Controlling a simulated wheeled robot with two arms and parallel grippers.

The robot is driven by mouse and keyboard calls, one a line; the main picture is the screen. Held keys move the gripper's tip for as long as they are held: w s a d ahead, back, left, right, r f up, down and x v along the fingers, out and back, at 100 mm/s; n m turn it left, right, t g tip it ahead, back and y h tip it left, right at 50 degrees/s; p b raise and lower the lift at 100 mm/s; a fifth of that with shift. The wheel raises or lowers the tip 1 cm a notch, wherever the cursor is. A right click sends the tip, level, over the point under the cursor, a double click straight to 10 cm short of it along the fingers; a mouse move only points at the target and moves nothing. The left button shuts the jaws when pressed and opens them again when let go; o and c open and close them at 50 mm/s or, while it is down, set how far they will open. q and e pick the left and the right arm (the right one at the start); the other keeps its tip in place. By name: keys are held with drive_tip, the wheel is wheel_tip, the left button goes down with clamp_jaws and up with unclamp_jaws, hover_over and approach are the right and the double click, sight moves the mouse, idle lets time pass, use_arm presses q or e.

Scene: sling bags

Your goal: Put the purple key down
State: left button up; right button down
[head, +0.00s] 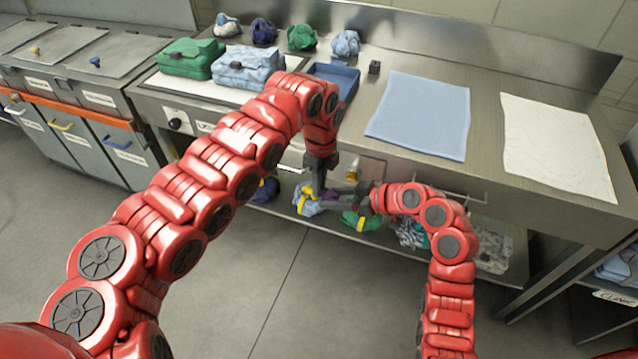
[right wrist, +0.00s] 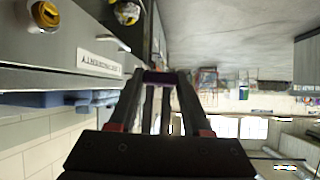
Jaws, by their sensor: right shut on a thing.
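The purple key (right wrist: 158,77) shows as a small dark purple piece between the fingertips of my right gripper (right wrist: 158,82) in the right wrist view. The right gripper is shut on it. In the head view my right gripper (head: 335,198) points left, in front of the counter and above the lower shelf in the picture; the key cannot be made out there. My left gripper (head: 318,180) hangs downward close to the right one, and whether its jaws are open is unclear.
A blue tray (head: 345,75), a small dark block (head: 374,67), a blue cloth (head: 420,115) and a white cloth (head: 558,145) lie on the steel counter. Green (head: 190,60) and pale blue (head: 247,68) bags sit at left. Several bundles lie on the shelf below.

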drive_tip(key=shift+c, duration=1.3)
unclamp_jaws()
